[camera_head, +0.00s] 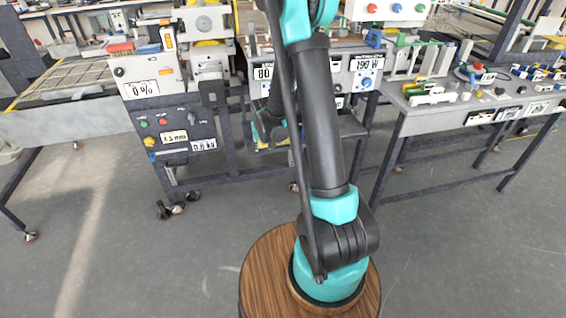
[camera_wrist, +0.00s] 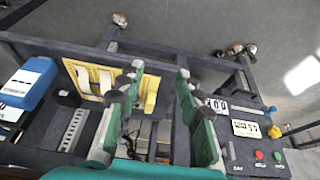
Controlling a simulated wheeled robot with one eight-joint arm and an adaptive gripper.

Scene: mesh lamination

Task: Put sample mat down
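My gripper (camera_wrist: 157,84) shows in the wrist view as two green fingers with dark joints, spread apart. No object is visible gripped between the fingers. In the head view my arm stands in front of the middle machine and hides much of the gripper area. No sample mat can be made out with certainty in either view.
A control machine (camera_head: 170,130) with buttons stands left of the middle machine (camera_head: 350,72). A bench (camera_head: 465,112) with small colored parts is at the right, a mesh-topped table (camera_head: 60,118) at the left. The wrist view shows a blue box (camera_wrist: 28,82). The floor in front is clear.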

